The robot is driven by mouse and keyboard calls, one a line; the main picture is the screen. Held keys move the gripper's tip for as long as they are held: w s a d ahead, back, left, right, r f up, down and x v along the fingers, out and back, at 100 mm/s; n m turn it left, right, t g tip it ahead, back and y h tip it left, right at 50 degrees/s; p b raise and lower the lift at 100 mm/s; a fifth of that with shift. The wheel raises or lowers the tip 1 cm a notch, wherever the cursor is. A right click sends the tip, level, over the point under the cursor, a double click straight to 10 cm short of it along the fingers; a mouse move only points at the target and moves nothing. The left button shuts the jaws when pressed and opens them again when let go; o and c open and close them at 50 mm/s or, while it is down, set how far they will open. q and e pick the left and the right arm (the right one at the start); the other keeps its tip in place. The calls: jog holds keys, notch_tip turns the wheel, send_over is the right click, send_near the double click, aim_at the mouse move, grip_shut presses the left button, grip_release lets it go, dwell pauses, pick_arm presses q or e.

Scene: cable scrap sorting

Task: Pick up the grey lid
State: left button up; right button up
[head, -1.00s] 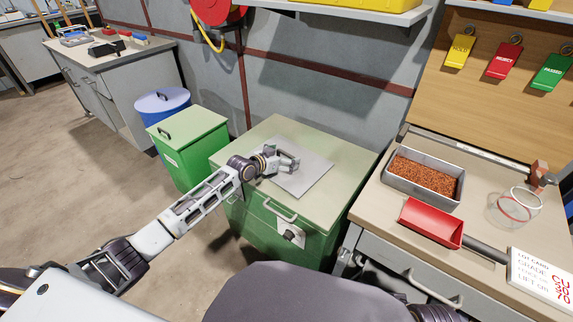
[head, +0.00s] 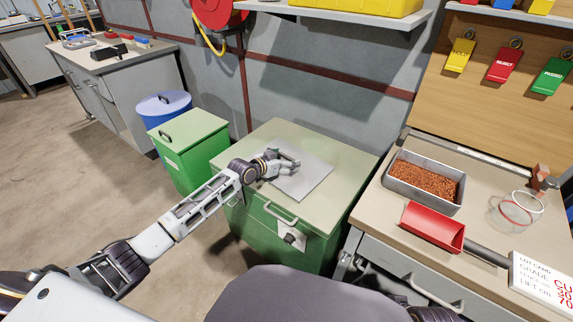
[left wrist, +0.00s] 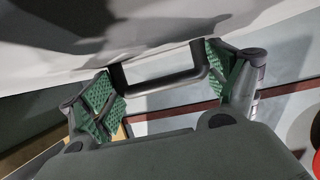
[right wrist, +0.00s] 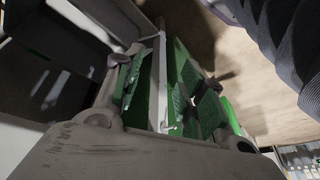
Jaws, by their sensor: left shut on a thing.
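The grey lid (head: 312,182) is a flat square plate on top of the large green bin (head: 337,165). I cannot tell whether it touches the bin top or sits slightly above it. My left gripper (head: 290,163) is over the lid's left part, shut on its handle. In the left wrist view the dark bar handle (left wrist: 165,82) lies between the two green-padded fingers of the left gripper (left wrist: 165,85), with the pale lid above. My right gripper (right wrist: 158,88) shows only in its wrist view, with a gap between its green pads.
A smaller green bin (head: 190,145) and a blue drum (head: 163,104) stand to the left. At right, the workbench (head: 395,215) holds a metal tray (head: 428,205) of copper granules, a red scoop (head: 432,228), a glass jar (head: 515,212) and a card (head: 540,280).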

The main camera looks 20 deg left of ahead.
pick_arm(q)
jog(key=shift+r, duration=0.2)
pick_arm(e)
jog(key=shift+s, duration=0.1)
pick_arm(q)
jog(key=shift+r+p, duration=0.3)
jog(key=shift+r, duration=0.35)
notch_tip(320, 180, up, 8)
jog(key=p, duration=0.2)
jog(key=shift+r+p, duration=0.2)
jog(key=shift+p, duration=0.15)
pick_arm(e)
jog(key=shift+g+h, duration=0.3)
jog(key=shift+g, duration=0.3)
jog(key=f, duration=0.2)
jog(key=d+f, duration=0.1)
jog(key=f, duration=0.1)
jog(key=shift+s+f, duration=0.1)
jog(key=shift+s, duration=0.05)
